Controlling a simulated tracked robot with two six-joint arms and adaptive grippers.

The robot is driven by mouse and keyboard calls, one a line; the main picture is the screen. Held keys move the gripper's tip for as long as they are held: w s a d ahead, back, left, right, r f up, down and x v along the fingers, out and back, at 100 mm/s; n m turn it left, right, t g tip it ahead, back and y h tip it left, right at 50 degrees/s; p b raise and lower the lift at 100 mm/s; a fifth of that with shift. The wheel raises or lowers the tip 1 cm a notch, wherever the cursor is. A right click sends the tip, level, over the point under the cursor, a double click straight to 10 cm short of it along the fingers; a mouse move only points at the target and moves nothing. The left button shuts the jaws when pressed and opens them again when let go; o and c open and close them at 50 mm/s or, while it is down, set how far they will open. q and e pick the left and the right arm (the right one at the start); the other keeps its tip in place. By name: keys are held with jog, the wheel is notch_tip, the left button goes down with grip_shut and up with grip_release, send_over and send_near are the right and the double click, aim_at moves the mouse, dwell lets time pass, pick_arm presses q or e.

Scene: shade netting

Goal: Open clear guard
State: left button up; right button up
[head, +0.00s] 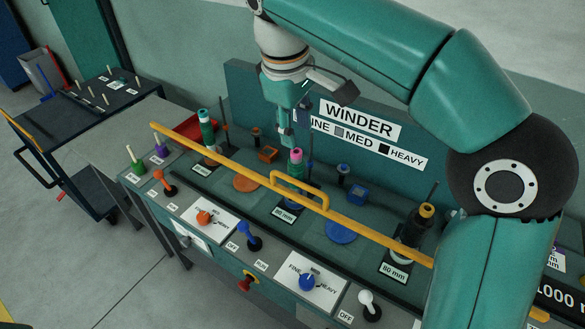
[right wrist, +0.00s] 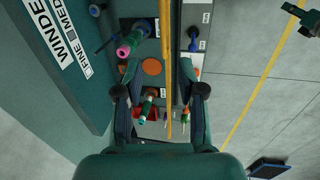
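The clear guard shows mainly as a long yellow rail (head: 365,232) across the winder; its clear sheet is hard to make out. A yellow loop handle (head: 300,184) stands at the rail's middle. The rail runs top to bottom in the right wrist view (right wrist: 168,60). My right gripper (head: 287,132) points down behind the rail, near the pink spool (head: 296,160), apart from the handle. Its fingers (right wrist: 160,92) are spread with nothing gripped. A dark green part at the wrist view's top right corner (right wrist: 302,20) looks like my left gripper, cut off; its fingers are unclear.
The WINDER sign panel (head: 330,130) stands behind. A green spool (head: 207,128) and a black spool (head: 417,222) stand at the stations. Levers, including a blue one (head: 247,232) and a white one (head: 369,303), line the front. A cart (head: 85,115) is at left.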

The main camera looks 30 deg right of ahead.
aim_at(301, 183)
jog(key=f, duration=0.5)
jog(key=w+d+f, duration=0.1)
jog(key=f, duration=0.5)
jog(key=d+f, duration=0.1)
jog(key=f, duration=0.4)
jog(key=shift+w+d+f+b, duration=0.1)
jog(key=shift+w+f+b, duration=0.05)
jog(key=shift+w+b, duration=0.25)
jog(key=c, duration=0.7)
grip_shut()
